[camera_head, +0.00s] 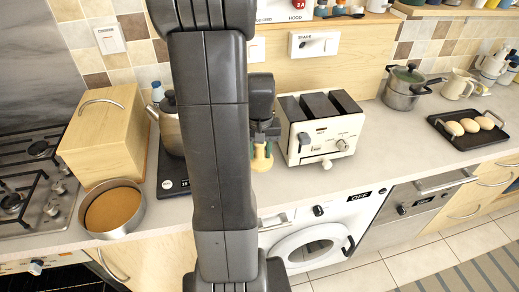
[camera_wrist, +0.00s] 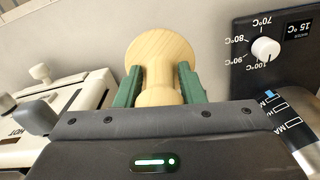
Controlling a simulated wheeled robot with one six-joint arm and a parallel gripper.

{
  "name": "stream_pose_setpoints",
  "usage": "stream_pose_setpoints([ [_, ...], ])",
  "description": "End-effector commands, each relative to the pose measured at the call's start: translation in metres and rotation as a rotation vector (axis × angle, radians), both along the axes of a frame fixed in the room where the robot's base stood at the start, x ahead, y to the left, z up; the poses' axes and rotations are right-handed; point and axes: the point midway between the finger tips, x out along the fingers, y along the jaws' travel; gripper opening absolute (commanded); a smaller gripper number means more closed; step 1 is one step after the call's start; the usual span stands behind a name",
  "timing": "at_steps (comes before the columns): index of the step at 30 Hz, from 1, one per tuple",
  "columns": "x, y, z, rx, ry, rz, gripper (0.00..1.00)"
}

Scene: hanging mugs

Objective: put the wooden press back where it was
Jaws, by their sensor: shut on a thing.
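The wooden press (camera_wrist: 161,52) is pale wood with a round, wide end and a narrower neck. My gripper (camera_wrist: 158,80) is shut on its neck, one green finger on each side. In the head view the press (camera_head: 262,162) shows below my gripper (camera_head: 263,146), between the kettle and the toaster. Its wide end points down at the counter. I cannot tell whether it touches the counter or hangs just above it. My arm hides part of the area to its left.
The cream toaster (camera_head: 322,128) stands close on the right. The kettle (camera_head: 170,128) on its black base (camera_head: 172,178) is close on the left. A wooden bread box (camera_head: 108,135) and a round tin (camera_head: 113,211) stand farther left. The counter right of the toaster (camera_head: 385,150) is clear.

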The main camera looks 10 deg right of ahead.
Motion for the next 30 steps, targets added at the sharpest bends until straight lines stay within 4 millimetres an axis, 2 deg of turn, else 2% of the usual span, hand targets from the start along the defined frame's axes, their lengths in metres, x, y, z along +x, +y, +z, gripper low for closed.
stream_pose_setpoints([
  [8,0.000,0.000,-0.016,0.000,0.000,0.000,0.09],
  [24,0.000,0.000,-0.069,0.000,0.000,0.000,0.09],
  [30,0.000,0.000,-0.080,0.000,0.000,0.000,0.09],
])
